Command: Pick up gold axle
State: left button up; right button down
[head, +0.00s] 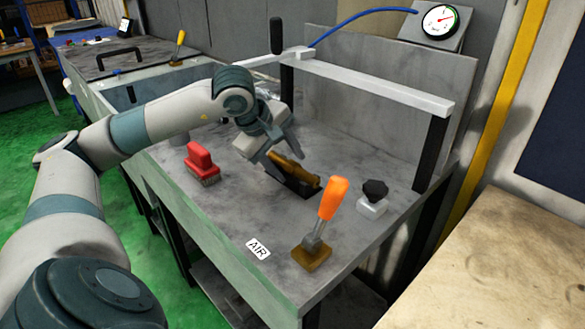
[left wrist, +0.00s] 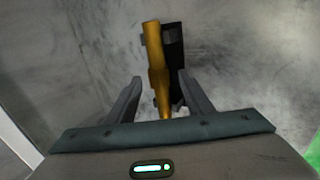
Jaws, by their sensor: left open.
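The gold axle (head: 294,170) lies in a dark holder (head: 297,187) on the grey bench, under my left gripper (head: 281,147). In the left wrist view the gold axle (left wrist: 155,62) runs up the picture, and its near end lies between the two fingers of my left gripper (left wrist: 163,88). The dark holder (left wrist: 174,50) shows along the axle's right side. The fingers are apart, with a gap beside the axle. I cannot tell how far above the axle the fingertips are. My right gripper is not in view.
A red-handled brush (head: 201,163) stands left of the axle. An orange-handled lever (head: 325,215) stands in front, and a black knob (head: 373,192) to the right. A white-topped frame (head: 370,85) with dark posts rises behind. The bench front near the AIR label (head: 258,249) is clear.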

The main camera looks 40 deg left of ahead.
pick_arm(q)
jog(key=shift+c, duration=0.6)
grip_shut()
jog(key=shift+r, duration=0.1)
dwell(0.6)
